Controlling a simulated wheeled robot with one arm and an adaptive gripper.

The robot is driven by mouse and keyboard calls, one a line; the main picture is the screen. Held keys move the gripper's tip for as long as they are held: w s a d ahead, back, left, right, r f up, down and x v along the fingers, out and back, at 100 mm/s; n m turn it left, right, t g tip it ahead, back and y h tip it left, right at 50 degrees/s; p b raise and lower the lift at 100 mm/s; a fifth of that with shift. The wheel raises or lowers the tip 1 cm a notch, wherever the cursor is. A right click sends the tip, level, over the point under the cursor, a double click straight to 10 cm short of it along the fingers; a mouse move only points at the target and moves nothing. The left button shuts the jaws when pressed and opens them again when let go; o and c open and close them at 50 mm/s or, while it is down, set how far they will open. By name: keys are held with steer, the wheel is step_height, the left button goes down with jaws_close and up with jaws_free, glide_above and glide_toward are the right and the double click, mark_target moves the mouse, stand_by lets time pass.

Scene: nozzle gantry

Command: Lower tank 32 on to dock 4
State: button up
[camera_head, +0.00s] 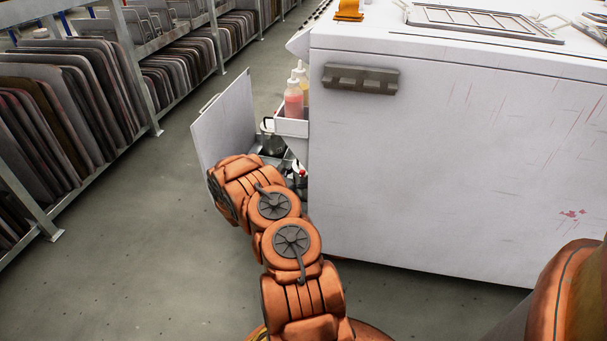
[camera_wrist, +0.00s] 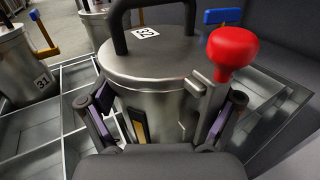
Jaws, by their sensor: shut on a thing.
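Tank 32 (camera_wrist: 152,62) is a steel can with a black loop handle, a tag marked 32 on its lid and a red knob (camera_wrist: 231,48) at its right. It looks upright in the wrist view. My gripper (camera_wrist: 163,112) is shut on it, with one dark and purple finger on each side of its body. The tank's bottom is hidden behind my gripper, so I cannot tell whether it touches the floor of a bay. No number for dock 4 is readable. In the head view my arm hides the gripper.
Tank 31 (camera_wrist: 16,68) stands at the left, with another can behind. Empty grey walled bays (camera_wrist: 38,128) lie left of tank 32. A dark wall rises close at the right. In the head view, an open white door (camera_head: 226,118) and a bottle shelf (camera_head: 291,127) flank the white cabinet's opening.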

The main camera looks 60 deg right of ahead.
steer(key=shift+r, duration=0.2)
steer(key=o, duration=1.5)
steer(key=shift+o, duration=0.2)
steer(key=shift+f, duration=0.2)
steer(key=w+a, duration=0.2)
steer(key=a, duration=0.9)
steer(key=shift+a, duration=0.4)
steer(key=shift+r, duration=0.15)
